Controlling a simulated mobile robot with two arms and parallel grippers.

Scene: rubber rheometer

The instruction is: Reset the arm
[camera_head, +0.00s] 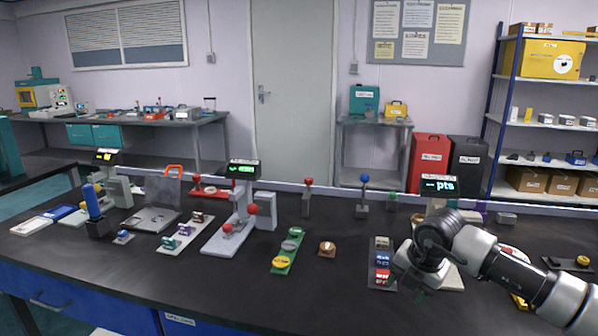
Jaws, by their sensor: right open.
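My right arm comes in from the right, and its gripper (412,287) is over the right part of the bench, open, with nothing visible between its fingers. It is just right of a grey tray (379,243) holding small dark, blue and red items. Behind the gripper stands a device with a lit display (440,186); my arm hides much of its lower part. My left gripper is not in view.
The front middle of the bench is clear. Shelves (545,121) stand behind at right.

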